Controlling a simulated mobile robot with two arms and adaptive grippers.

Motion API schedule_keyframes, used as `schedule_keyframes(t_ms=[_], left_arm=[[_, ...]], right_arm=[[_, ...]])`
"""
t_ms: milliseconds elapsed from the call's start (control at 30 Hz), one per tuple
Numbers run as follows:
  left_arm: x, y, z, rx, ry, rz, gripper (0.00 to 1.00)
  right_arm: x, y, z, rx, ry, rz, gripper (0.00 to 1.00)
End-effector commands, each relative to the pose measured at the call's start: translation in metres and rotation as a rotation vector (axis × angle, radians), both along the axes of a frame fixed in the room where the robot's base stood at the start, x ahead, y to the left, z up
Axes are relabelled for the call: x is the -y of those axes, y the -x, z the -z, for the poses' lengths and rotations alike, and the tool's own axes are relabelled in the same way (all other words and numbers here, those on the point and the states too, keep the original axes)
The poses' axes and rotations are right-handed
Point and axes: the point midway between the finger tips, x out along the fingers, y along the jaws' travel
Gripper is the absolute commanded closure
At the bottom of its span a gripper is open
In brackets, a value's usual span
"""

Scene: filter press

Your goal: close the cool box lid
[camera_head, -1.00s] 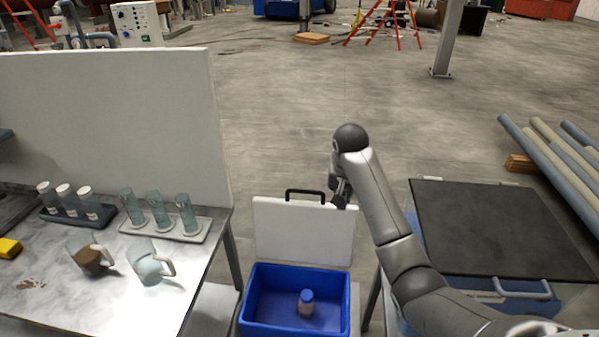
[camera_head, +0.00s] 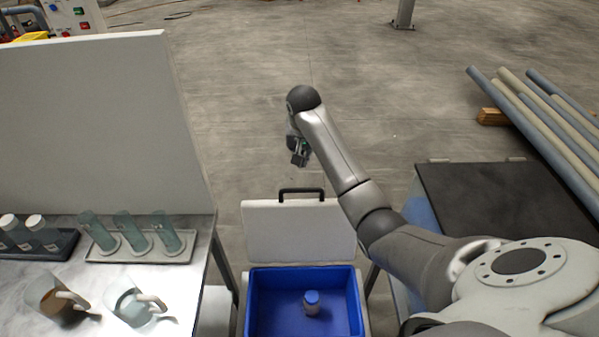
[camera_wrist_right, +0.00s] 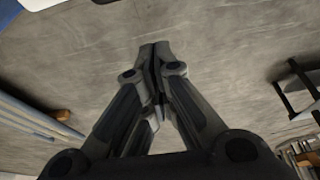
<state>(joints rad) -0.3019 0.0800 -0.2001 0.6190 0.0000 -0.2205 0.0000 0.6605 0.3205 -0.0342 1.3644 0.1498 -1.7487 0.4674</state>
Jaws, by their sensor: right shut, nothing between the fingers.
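The cool box (camera_head: 257,329) is a blue open bin between two tables, low in the head view. Its white lid (camera_head: 300,232) stands upright at the far side of the box, with a dark handle (camera_head: 301,191) on its top edge. A small jar with a blue cap (camera_head: 311,302) stands inside the box. My right gripper (camera_head: 299,159) is in the air above and beyond the lid's handle, apart from it. In the right wrist view the right gripper (camera_wrist_right: 155,50) is shut and empty over the bare floor. My left gripper is out of view.
On the left, a table holds a tray of glass cylinders (camera_head: 139,251), a dark rack of capped jars (camera_head: 40,243) and two jugs (camera_head: 138,306), with a white panel (camera_head: 100,125) behind. A dark-topped bench (camera_head: 500,195) and pipes (camera_head: 540,115) are at right. Floor beyond the lid is clear.

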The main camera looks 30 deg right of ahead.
Motion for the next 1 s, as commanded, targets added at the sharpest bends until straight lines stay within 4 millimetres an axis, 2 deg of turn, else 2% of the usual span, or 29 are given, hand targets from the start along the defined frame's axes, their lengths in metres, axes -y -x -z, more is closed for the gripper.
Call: schedule_keyframes(t_ms=[100, 367, 433, 600, 1000], left_arm=[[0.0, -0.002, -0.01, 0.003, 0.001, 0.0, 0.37], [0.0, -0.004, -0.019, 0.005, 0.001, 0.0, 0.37], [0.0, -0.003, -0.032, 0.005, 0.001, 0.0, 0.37], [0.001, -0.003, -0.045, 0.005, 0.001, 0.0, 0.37], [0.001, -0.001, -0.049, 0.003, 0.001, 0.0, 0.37]], right_arm=[[0.004, -0.005, 0.023, -0.007, 0.0, 0.0, 1.0], [0.01, -0.018, 0.065, -0.004, -0.001, -0.001, 1.0], [0.005, -0.01, 0.061, -0.001, 0.0, -0.003, 1.0], [-0.005, 0.007, 0.062, -0.001, 0.0, -0.003, 1.0], [-0.01, 0.016, 0.065, 0.0, 0.0, 0.0, 1.0]])
